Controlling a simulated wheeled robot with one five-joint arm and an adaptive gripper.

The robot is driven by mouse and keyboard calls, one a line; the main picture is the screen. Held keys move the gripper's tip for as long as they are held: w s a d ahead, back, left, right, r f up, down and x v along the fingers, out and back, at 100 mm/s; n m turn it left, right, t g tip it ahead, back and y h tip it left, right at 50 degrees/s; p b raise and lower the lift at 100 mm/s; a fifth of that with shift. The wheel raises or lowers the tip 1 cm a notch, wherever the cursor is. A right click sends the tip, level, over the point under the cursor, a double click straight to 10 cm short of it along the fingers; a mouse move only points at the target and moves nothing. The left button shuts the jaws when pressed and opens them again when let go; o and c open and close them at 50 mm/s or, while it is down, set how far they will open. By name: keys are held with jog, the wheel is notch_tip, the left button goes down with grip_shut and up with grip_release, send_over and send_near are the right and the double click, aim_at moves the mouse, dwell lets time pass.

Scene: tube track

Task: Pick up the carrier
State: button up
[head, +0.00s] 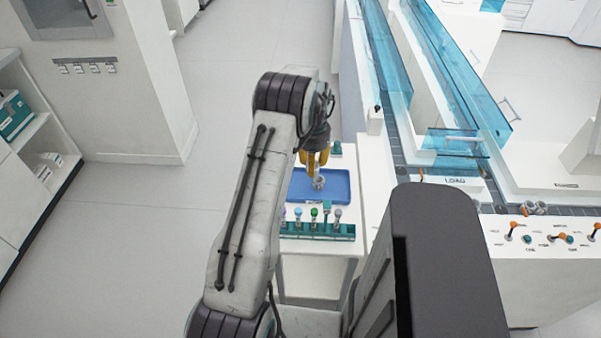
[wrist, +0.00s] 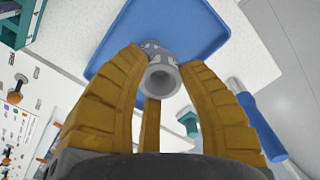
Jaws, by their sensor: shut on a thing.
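The carrier (wrist: 162,80) is a small grey ring-shaped holder with an open round top. In the wrist view it sits between the yellow fingers of my gripper (wrist: 160,75), which are shut on it. In the head view the carrier (head: 319,182) shows just below my gripper (head: 316,168), over the blue tray (head: 335,196). The tray also shows behind the carrier in the wrist view (wrist: 190,22). I cannot tell whether the carrier touches the tray.
A teal rack (head: 318,231) with several capped tubes stands in front of the tray on a small white table. To the right is a track with blue clear walls (head: 455,75), a LOAD spot (head: 455,181) and a panel of orange levers (head: 511,226). Floor at left is clear.

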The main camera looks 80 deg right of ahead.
jog(key=s+r+p, duration=0.3)
jog(key=s+r, duration=0.4)
jog(key=r, duration=0.2)
jog(key=shift+s+d+r, duration=0.15)
jog(key=shift+d+r, duration=0.1)
jog(key=shift+d, duration=0.2)
dwell(0.3)
